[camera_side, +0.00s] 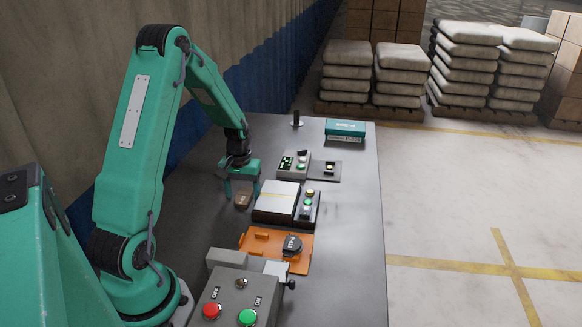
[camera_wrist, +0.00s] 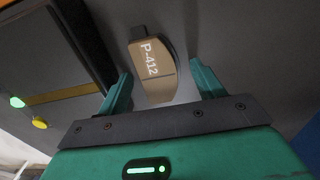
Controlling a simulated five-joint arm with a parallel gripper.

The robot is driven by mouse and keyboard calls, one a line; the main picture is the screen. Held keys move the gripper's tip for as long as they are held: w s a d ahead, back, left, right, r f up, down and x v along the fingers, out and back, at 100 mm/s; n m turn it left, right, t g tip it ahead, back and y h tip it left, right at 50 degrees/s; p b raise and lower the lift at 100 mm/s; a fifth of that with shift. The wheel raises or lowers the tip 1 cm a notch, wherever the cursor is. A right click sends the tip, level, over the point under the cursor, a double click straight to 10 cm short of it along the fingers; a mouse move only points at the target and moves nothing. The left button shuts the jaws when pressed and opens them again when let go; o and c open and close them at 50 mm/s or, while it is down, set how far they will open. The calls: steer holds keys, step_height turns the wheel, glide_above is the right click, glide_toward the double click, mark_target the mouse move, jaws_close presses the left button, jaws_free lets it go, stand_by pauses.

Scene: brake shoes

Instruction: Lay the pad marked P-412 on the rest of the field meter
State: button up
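The pad marked P-412 (camera_wrist: 153,71) is a tan block with a dark end and a curved edge, and its white marking is readable. It also shows as a small brown block (camera_side: 242,200) on the grey bench in the side view. My gripper (camera_side: 242,191) is low over it. In the wrist view my gripper (camera_wrist: 163,84) is open, with a finger on each side of the pad and gaps between. A grey instrument with a green-lit display (camera_side: 292,163) stands farther back, with a dark plate (camera_side: 325,174) beside it; no label shows whether it is the field meter.
A white-topped unit with a yellow line (camera_side: 277,199) stands right of the pad. Nearer are an orange fixture (camera_side: 262,252) holding a dark part (camera_side: 291,244) and a grey button box (camera_side: 240,300). A teal box (camera_side: 345,129) and a small upright post (camera_side: 297,118) stand behind.

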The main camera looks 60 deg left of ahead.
mark_target(243, 195)
steer(key=shift+r, duration=0.15)
step_height(243, 195, up, 12)
stand_by(0.9)
stand_by(0.5)
